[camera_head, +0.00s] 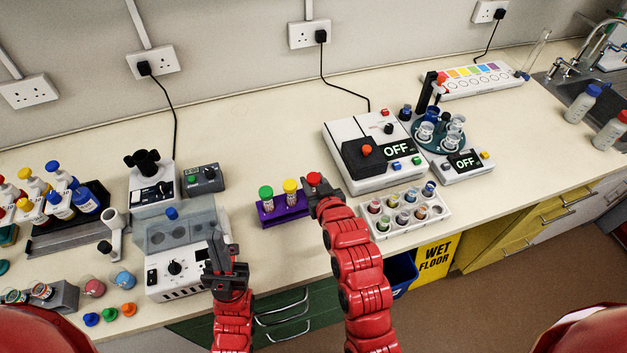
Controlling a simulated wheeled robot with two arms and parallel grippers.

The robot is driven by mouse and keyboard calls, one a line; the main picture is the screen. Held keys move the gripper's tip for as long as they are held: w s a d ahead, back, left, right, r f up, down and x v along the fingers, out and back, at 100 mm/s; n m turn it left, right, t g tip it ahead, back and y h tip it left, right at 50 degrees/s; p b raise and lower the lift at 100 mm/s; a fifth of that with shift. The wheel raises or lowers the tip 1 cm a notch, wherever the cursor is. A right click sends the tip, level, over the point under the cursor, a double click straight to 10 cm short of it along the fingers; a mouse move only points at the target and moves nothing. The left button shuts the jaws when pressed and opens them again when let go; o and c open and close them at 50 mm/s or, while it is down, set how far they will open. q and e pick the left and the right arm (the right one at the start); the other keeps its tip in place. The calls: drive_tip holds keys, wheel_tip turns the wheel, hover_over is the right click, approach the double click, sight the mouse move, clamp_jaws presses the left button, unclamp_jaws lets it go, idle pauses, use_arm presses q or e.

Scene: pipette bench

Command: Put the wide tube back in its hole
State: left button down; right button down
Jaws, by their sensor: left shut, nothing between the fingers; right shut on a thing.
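A purple rack (271,217) stands at the middle of the bench. It holds a green-capped tube (266,195) and a yellow-capped tube (291,190). My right gripper (319,195) is at the right end of this rack, shut on a red-capped tube (314,178). The red cap shows above the fingers and lines up with the other two caps. The gripper hides the tube's lower part and the rack's right end, so I cannot tell whether the tube is in a hole. My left gripper (225,262) is shut and empty, in front of the white device with the black knob.
A white rack (408,227) with several small coloured vials stands just right of my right gripper. A white device (349,136) reading OFF stands behind it. The white knobbed device (188,278) is left of my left gripper. Bench behind the purple rack is clear.

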drive_tip(key=shift+c, duration=2)
unclamp_jaws()
